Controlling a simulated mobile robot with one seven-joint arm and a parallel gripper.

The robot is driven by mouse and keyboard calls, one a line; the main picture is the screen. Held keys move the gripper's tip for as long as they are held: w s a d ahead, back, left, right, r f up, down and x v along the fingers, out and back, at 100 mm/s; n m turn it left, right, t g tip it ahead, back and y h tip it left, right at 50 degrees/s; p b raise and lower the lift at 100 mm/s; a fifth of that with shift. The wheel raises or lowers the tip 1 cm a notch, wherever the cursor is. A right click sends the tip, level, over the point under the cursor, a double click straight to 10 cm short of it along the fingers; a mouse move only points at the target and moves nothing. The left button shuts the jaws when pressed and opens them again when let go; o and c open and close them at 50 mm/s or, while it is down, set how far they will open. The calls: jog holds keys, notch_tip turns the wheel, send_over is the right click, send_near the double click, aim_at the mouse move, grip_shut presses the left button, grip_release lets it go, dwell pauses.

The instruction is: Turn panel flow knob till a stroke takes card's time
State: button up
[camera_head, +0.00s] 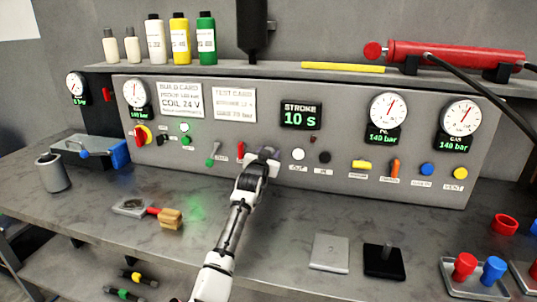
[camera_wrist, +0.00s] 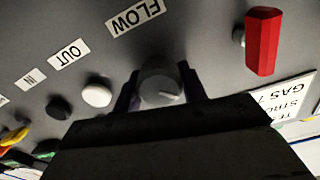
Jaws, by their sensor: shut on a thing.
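The panel flow knob (camera_wrist: 160,88) is a light grey round knob beside the FLOW label (camera_wrist: 135,17). In the wrist view my gripper (camera_wrist: 161,91) has one finger on each side of it and is shut on it. In the head view my gripper (camera_head: 263,158) reaches the panel (camera_head: 330,168) and hides the knob. The stroke display (camera_head: 300,116) reads 10 s in green. The white test card (camera_head: 235,104) is on the panel left of the display. Its small print is too blurred to read for certain.
A red switch (camera_wrist: 263,40) stands out close to my gripper, on the opposite side from the white OUT button (camera_wrist: 97,95) and black IN button (camera_wrist: 59,107). Gauges (camera_head: 388,111) line the panel. A wooden-ended tool (camera_head: 170,218) and flat plates (camera_head: 329,252) lie on the bench.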

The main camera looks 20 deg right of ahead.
jog(key=shift+f, duration=0.1)
jog(key=n+b, duration=0.1)
jog(key=n, duration=0.2)
jog(key=shift+n+b, duration=0.35)
jog(key=shift+n, duration=0.05)
jog(key=n, duration=0.4)
jog(key=shift+a+n, duration=0.1)
jog(key=shift+n, duration=0.2)
jog(key=o, duration=1)
jog(key=shift+c, duration=0.2)
